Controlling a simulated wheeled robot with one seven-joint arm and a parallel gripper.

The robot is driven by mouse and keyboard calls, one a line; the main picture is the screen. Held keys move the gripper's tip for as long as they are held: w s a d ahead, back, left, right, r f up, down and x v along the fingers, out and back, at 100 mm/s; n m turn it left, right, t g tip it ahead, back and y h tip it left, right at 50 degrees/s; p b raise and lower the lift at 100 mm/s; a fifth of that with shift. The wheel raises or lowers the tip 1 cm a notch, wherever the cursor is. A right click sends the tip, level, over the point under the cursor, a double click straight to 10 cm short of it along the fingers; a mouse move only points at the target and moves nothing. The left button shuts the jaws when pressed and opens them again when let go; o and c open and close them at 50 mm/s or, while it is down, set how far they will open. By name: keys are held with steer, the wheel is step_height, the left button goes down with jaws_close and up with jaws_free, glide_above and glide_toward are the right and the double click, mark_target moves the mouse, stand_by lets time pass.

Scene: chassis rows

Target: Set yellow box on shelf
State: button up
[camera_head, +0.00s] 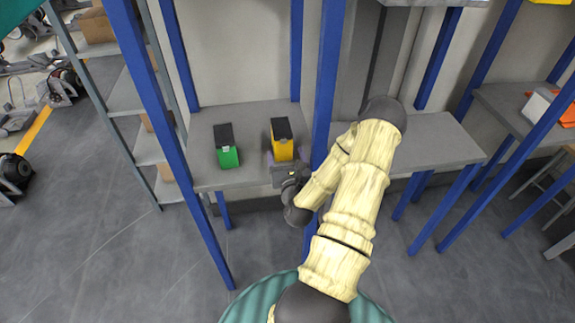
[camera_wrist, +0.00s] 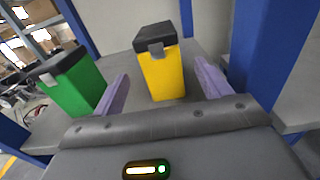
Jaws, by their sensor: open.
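The yellow box (camera_head: 282,146) has a black lid and stands upright on the grey shelf (camera_head: 204,175) between blue posts. In the wrist view the yellow box (camera_wrist: 163,78) stands between the two purple fingers of my gripper (camera_wrist: 160,88), with gaps visible on both sides. My gripper (camera_head: 277,160) is open at the shelf's front edge, around or just in front of the box. How far the fingers reach along the box's sides is hard to tell.
A green box (camera_head: 228,152) with a black lid stands left of the yellow one; it is close to my left finger in the wrist view (camera_wrist: 76,88). A blue post (camera_head: 325,80) rises close on the right. Another grey shelf bay (camera_head: 432,145) lies beyond it.

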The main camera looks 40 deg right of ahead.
steer(key=shift+v, duration=1.2)
steer(key=w+a+n+g+y, duration=0.2)
steer(key=a+n+g+y, duration=0.15)
steer(key=a+n, duration=0.65)
steer(key=w+a+n+g+y, duration=0.25)
steer(key=a+n+y, duration=0.25)
steer(key=n, duration=0.8)
steer(key=s+a+r+n+g, duration=0.3)
steer(key=s+a+n, duration=0.3)
steer(key=n, duration=0.3)
steer(key=s+a+r+n+g, duration=0.3)
steer(key=s+a+r+n, duration=0.3)
steer(key=n, duration=0.4)
steer(key=shift+s+a+r+g+y, duration=0.35)
steer(key=shift+s+g, duration=0.05)
steer(key=shift+s, duration=0.4)
